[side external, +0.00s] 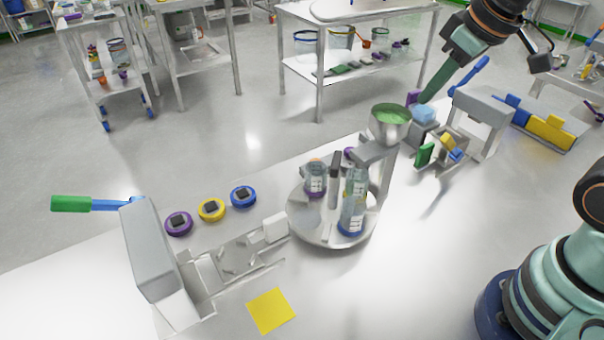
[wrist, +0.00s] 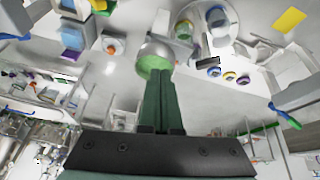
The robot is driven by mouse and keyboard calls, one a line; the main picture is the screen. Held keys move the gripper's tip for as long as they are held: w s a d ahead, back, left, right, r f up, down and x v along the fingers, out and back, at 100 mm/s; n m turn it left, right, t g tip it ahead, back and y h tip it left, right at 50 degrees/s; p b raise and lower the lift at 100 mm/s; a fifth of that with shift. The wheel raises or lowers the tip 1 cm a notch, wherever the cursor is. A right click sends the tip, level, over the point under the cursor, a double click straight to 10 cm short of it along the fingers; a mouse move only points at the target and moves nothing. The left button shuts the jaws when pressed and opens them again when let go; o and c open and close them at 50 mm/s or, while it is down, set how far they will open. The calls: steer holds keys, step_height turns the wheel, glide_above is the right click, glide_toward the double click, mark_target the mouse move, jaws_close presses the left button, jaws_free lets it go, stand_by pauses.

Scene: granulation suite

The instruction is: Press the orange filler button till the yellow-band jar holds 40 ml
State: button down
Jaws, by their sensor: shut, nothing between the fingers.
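The filler's metal hopper (side external: 391,122) holds green material and stands over the round turntable (side external: 300,228); it also shows in the wrist view (wrist: 153,52). On the turntable stand a purple-band jar (side external: 316,180), a blue-band jar (side external: 351,217) in front, and a jar with greenish contents (side external: 356,180) behind it. That last one may be the yellow-band jar; its lower part is hidden and its level is unreadable. A small orange round spot, possibly the button (wrist: 110,47), shows left of the hopper in the wrist view. My gripper (side external: 422,101) is shut and empty, just beyond the hopper's rim.
Purple (side external: 179,223), yellow (side external: 211,210) and blue (side external: 243,196) lids lie left of the turntable. A grey machine with a green-ended lever (side external: 148,250) stands at left. A small rack of coloured pieces (side external: 440,150) is right of the hopper. A yellow square (side external: 271,311) lies in front.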

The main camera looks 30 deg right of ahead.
steer(key=w+n, duration=0.1)
steer(key=w+a+n, duration=0.1)
steer(key=w, duration=0.1)
steer(key=w+r+n+g, duration=0.1)
steer(key=w, duration=0.1)
steer(key=shift+a+n, duration=0.15)
steer(key=shift+n, duration=0.15)
steer(key=w+a+f+n+g, duration=0.2)
steer(key=w+a+f+n, duration=0.1)
steer(key=w+n, duration=0.3)
steer(key=w+a+f+n+g, duration=0.2)
steer(key=w+f+n, duration=0.4)
steer(key=w, duration=0.3)
steer(key=shift+a+f, duration=0.15)
steer(key=shift+a, duration=0.65)
steer(key=shift+f, duration=0.1)
step_height(320, 180, down, 14)
steer(key=shift+r, duration=0.1)
